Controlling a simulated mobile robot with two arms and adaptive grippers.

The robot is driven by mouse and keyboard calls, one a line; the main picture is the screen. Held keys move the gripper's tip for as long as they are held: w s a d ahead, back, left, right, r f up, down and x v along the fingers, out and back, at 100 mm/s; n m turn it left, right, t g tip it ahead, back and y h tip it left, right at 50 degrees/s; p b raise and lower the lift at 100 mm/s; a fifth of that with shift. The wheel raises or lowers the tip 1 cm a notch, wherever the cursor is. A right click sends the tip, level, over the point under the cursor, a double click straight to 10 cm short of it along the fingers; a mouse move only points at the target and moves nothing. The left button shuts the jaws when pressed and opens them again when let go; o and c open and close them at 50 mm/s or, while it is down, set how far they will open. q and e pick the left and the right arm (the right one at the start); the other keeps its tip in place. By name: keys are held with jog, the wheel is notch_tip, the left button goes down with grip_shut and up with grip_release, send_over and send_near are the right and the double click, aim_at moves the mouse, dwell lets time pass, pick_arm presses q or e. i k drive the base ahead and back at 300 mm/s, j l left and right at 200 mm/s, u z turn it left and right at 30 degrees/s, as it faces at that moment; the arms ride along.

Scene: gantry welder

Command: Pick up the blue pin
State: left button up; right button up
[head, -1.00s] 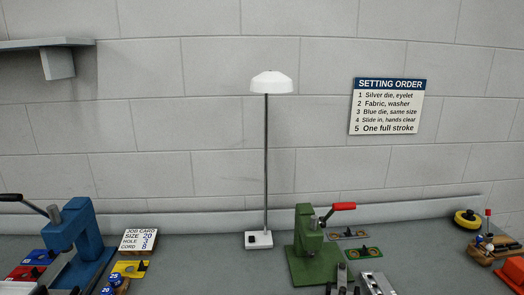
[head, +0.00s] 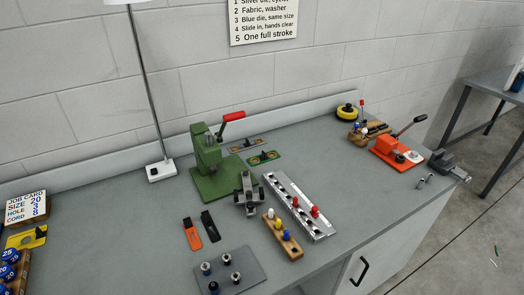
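A small blue pin (head: 286,235) stands in a wooden block (head: 293,249) near the front of the bench, in the head view. A yellow pin (head: 277,225) and a white pin (head: 270,213) stand beside it in the same block. Other small blue-coloured parts are in a wooden holder (head: 356,138) at the back right, too small to make out. Neither of my grippers is in view.
A silver rail (head: 285,190) with red knobs lies just right of the block. A grey clamp-like fixture (head: 250,200) and a green press (head: 210,175) stand behind left. A grey plate (head: 240,262) with several pegs lies left. An orange press (head: 395,150) stands right.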

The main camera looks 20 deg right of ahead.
aim_at(286, 231)
jog(key=i+l+z, duration=0.1)
jog(key=l+z, duration=0.15)
jog(key=z, duration=0.15)
jog(key=i+l+z, duration=0.1)
jog(key=z, duration=0.25)
jog(key=i+l, duration=0.05)
